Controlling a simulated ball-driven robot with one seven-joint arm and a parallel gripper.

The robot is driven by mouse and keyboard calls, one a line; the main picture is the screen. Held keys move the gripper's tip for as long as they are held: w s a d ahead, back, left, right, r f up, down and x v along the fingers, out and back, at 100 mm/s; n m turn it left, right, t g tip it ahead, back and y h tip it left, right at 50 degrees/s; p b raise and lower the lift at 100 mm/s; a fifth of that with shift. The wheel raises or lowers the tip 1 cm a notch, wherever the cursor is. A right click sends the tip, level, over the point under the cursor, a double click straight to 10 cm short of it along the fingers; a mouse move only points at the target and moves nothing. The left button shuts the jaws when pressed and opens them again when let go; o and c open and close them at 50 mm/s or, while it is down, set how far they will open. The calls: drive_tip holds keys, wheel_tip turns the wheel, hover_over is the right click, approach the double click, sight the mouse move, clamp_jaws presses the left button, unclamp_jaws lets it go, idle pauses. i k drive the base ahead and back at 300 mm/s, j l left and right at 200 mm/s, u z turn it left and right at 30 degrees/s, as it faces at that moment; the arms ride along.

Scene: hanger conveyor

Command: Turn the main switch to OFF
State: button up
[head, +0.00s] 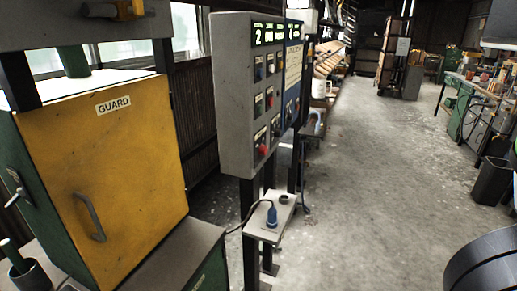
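A grey control box (234,95) on dark posts stands left of centre and is seen at an angle. Its front has a lit green display strip with a "2" and rows of labelled knobs. A red knob (263,149) sits at its lower left, and a smaller red one sits higher up. A second panel (293,65), with a blue face and its own lit display, stands just behind it. The labels are too small to read, so I cannot tell which knob is the main switch or how it is set. My gripper is not in view.
A yellow guard door (120,170) with a handle is at the left. A small shelf (284,208) with a blue plug (271,214) and cable juts out below the box. Open concrete floor (375,190) lies to the right. A bin (491,180) and a workbench (478,95) are farther right.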

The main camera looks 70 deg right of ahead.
sight(263, 150)
drive_tip(key=z, duration=1.25)
drive_tip(key=l, duration=0.15)
drive_tip(key=k+u, duration=0.05)
